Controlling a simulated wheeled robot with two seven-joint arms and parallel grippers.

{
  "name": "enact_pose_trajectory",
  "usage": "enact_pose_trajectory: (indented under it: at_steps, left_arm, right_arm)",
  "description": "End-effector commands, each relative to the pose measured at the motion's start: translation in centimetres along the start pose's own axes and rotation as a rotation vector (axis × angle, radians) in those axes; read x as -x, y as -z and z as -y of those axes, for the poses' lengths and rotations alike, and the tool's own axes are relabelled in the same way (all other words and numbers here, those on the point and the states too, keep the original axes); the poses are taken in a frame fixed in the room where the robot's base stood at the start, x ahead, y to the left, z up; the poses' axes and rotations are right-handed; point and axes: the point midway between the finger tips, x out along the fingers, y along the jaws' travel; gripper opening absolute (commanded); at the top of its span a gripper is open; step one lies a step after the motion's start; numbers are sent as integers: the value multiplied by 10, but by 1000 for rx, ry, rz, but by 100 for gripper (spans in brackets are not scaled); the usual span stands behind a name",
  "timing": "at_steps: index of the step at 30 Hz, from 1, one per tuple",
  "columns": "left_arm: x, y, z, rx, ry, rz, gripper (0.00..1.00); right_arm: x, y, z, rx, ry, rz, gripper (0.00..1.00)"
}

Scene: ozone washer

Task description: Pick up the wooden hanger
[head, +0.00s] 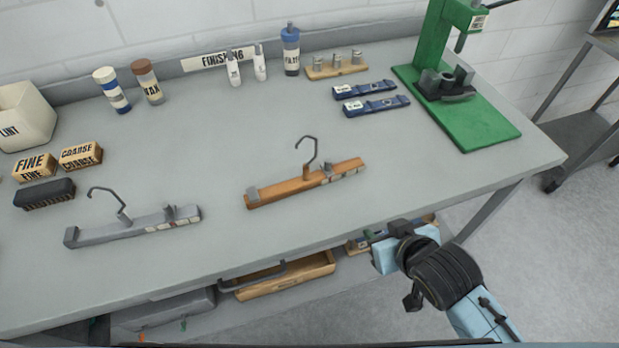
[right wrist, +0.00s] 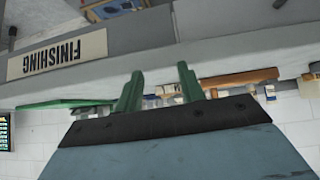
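The wooden hanger (head: 290,190) lies on the grey workbench (head: 225,225), near the middle, with its dark metal hook (head: 312,150) pointing to the back. A grey hanger (head: 130,227) with a similar hook lies to its left. My right gripper (head: 384,246) is past the bench's front edge, lower right of the wooden hanger and apart from it. In the right wrist view its two green fingers (right wrist: 158,84) stand apart with nothing between them. My left gripper is not in view.
Bottles (head: 291,50), a peg block (head: 337,66) and blue bars (head: 370,97) stand along the back. A green press (head: 470,125) is at the right end. Brushes and blocks (head: 80,155) are at the left. The bench around the wooden hanger is clear.

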Motion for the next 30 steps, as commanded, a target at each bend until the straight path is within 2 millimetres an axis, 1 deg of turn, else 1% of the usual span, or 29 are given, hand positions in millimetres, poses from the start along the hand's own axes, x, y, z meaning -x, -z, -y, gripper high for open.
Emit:
enact_pose_trajectory:
  at_steps: [1, 3, 6, 9, 14, 17, 24, 27, 30]
  left_arm:
    - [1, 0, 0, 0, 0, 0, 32]
    - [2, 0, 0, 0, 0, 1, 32]
    - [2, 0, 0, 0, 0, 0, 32]
    - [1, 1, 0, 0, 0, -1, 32]
    - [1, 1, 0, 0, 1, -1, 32]
    - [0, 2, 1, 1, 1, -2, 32]
    - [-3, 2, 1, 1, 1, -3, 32]
    - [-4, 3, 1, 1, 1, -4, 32]
    - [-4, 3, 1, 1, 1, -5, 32]
  right_arm:
    - [9, 29, 8, 33, 26, -87, 39]
    - [19, 56, 22, 57, 74, -185, 39]
    - [21, 78, 38, 89, 143, -288, 39]
    - [20, 89, 49, 115, 204, -353, 39]
    - [17, 96, 58, 131, 255, -395, 39]
    - [5, 102, 63, 130, 261, -401, 39]
    - [-36, 118, 76, 131, 260, -399, 39]
    - [-46, 122, 79, 131, 259, -398, 39]
    - [-51, 124, 81, 130, 260, -398, 39]
